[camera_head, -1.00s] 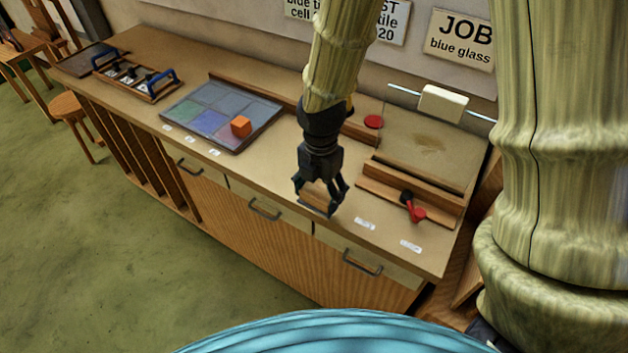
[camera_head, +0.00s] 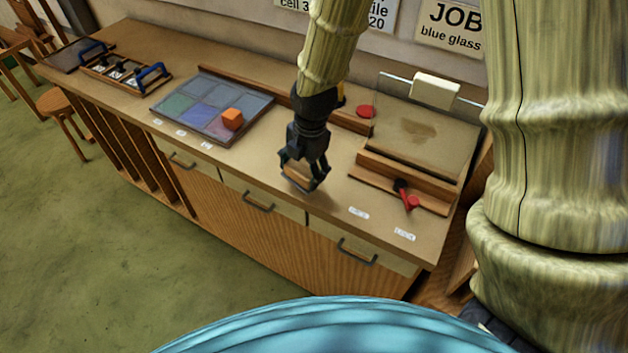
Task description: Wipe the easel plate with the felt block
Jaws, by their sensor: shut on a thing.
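The easel plate (camera_head: 440,142) is a pale, slightly see-through sheet at the right of the bench, leaning back behind a wooden ledge. A brown smudge (camera_head: 418,130) is on its upper part. My gripper (camera_head: 303,181) points down left of the easel, over the front part of the bench top. It is shut on the felt block (camera_head: 298,180), a small tan block with a darker underside. The fingers partly hide the block. I cannot tell how far it is above the bench.
A white block (camera_head: 436,90) sits on a bar above the plate. A red-and-black tool (camera_head: 408,197) lies before the easel. A coloured glass panel (camera_head: 195,103) with an orange cube (camera_head: 233,119) and a rack with blue handles (camera_head: 123,72) stand left. A red disc (camera_head: 365,111) lies behind my gripper.

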